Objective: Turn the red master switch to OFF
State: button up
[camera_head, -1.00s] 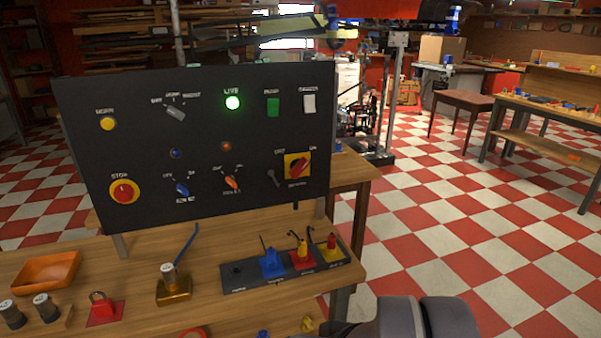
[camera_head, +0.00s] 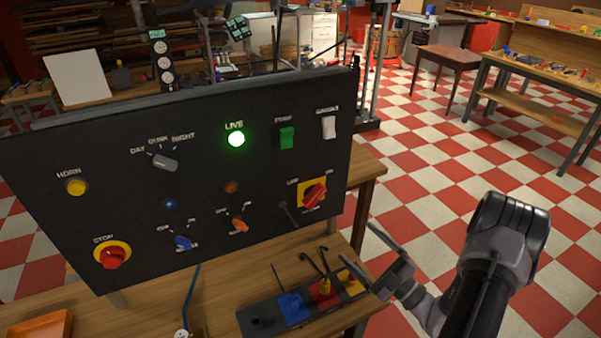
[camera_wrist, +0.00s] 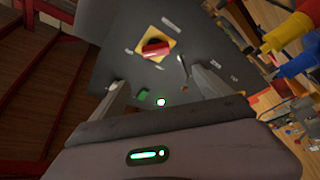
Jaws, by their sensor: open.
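The red master switch (camera_head: 314,195) is a red rotary handle on a yellow plate at the lower right of the black panel (camera_head: 110,145). Its handle is turned diagonally, toward the upper right, where a label that looks like ON stands; the label to its left looks like OFF but is small. My gripper (camera_head: 370,245) is open and empty, in front and to the right of the panel, apart from the switch. In the wrist view the red switch (camera_wrist: 155,47) shows ahead of and between the two fingers, near the top. Nothing hides the switch.
A green LIVE lamp (camera_head: 236,139) is lit. A red STOP button (camera_head: 113,257), an orange knob (camera_head: 239,225) and a green PUMP rocker (camera_head: 286,137) share the panel. A dark rack (camera_head: 258,322) with coloured blocks and upright bent rods stands below the switch.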

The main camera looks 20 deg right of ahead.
aim_at(318, 198)
jog(key=shift+m+t+h, duration=0.3)
jog(key=shift+m+h, duration=0.2)
jog(key=shift+m, duration=0.1)
jog(key=x, duration=0.5)
jog(key=b+x, duration=0.1)
jog(key=x, duration=1)
jog(key=shift+w+d+f+b, duration=0.2)
jog(key=shift+w+f+b, duration=0.05)
jog(key=shift+w+b, duration=0.15)
jog(key=c, duration=1.4)
jog(key=shift+o, duration=0.2)
jog(key=shift+r+n+p, duration=0.1)
jog(key=shift+n+p, duration=0.2)
jog(key=shift+p, duration=0.05)
jog(key=n+g+y+p, duration=0.1)
jog(key=n+p, duration=0.2)
jog(key=shift+r, duration=0.2)
jog(key=n+g+p, duration=0.1)
jog(key=n+p, duration=0.1)
jog(key=n, duration=0.1)
jog(key=n+g+p, duration=0.1)
jog(key=n+p, duration=0.1)
jog(key=shift+d+r+n+g, duration=0.1)
jog(key=shift+n+g, duration=0.3)
jog(key=n+g+h+p, duration=0.1)
jog(key=n+p, duration=0.1)
jog(key=n, duration=0.2)
jog(key=shift+n+g+h+p, duration=0.6)
jog(key=shift+n+h, duration=0.3)
jog(key=shift+n, duration=0.8)
